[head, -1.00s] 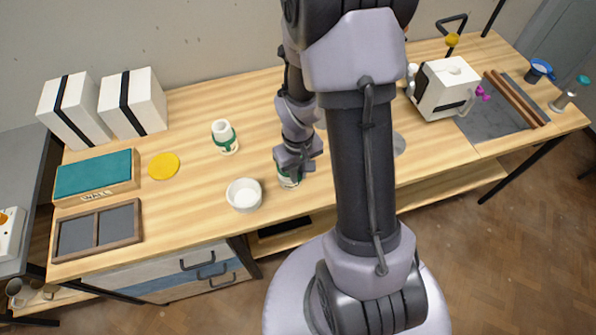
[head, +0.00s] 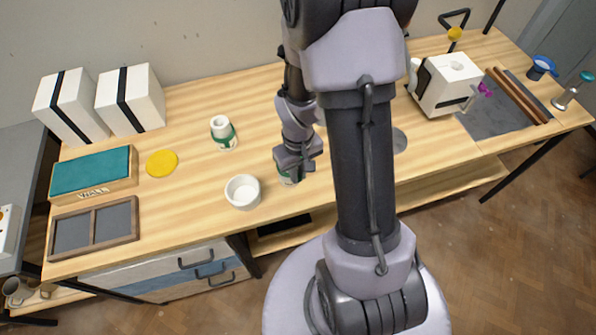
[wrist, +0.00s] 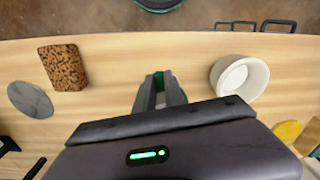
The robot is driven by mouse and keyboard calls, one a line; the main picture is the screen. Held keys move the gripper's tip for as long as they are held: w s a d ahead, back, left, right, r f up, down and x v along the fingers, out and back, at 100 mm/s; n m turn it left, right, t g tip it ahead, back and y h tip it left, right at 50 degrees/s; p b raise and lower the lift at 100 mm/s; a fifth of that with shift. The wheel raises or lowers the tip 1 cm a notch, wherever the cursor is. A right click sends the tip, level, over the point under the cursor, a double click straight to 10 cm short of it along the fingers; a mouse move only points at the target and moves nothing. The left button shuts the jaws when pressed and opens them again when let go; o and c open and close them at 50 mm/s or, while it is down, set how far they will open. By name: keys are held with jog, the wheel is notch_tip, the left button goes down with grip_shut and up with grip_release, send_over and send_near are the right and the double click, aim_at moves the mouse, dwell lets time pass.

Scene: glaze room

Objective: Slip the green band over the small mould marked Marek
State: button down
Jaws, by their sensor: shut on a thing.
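A white mould (head: 287,180) with green on it stands at the front middle of the table, mostly hidden by my gripper (head: 291,171). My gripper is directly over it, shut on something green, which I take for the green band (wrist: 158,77). The green shows between and beyond the fingers (wrist: 160,86) in the wrist view. I cannot tell how far the band sits around the mould. A second white mould (head: 219,122) with green around its lower part stands upright further back left. No name is legible on either mould.
A white bowl (head: 242,191) stands close left of my gripper. A yellow disc (head: 162,163), a teal-topped box (head: 92,172) and a two-part dark tray (head: 95,229) lie further left. In the wrist view, a speckled brown block (wrist: 63,67) and a grey disc (wrist: 30,99) lie left.

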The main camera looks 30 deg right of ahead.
dwell(0.4)
jog(key=shift+f+b, duration=0.45)
jog(key=c, duration=1.3)
grip_release()
jog(key=shift+c, duration=0.2)
notch_tip(320, 180, up, 9)
jog(key=p, duration=0.7)
jog(key=shift+r, duration=0.1)
